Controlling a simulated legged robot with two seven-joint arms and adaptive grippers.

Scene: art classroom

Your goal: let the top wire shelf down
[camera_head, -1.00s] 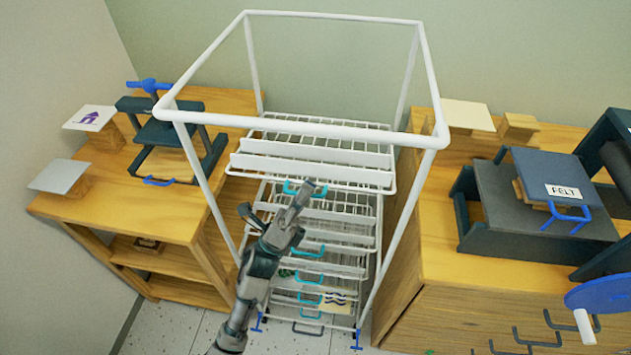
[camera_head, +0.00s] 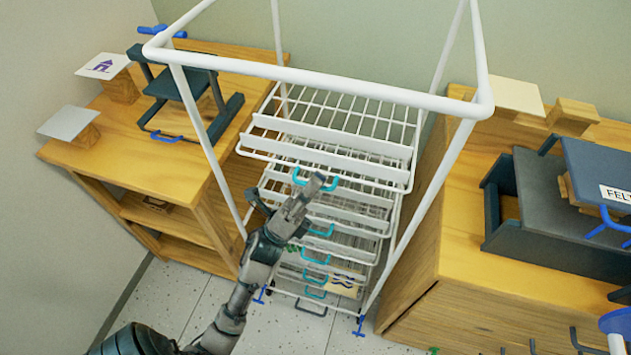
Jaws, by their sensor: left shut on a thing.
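The white wire drying rack (camera_head: 310,77) stands in the middle, with several wire shelves stacked under its open upper frame. The top wire shelf (camera_head: 330,156) has a white front strip and looks lowered, lying close above the shelves below. A teal handle (camera_head: 299,177) hangs at its front edge. My left gripper (camera_head: 316,186) is at this handle and shut on it, hiding part of it. The arm comes up from the bottom left. My right gripper is not in view.
A wooden cabinet with a small press (camera_head: 190,95) stands left of the rack. A wooden cabinet (camera_head: 455,215) with a dark press and a FELT label (camera_head: 617,194) stands right. A blue wheel (camera_head: 618,322) juts in at lower right. Speckled floor (camera_head: 170,300) shows in front.

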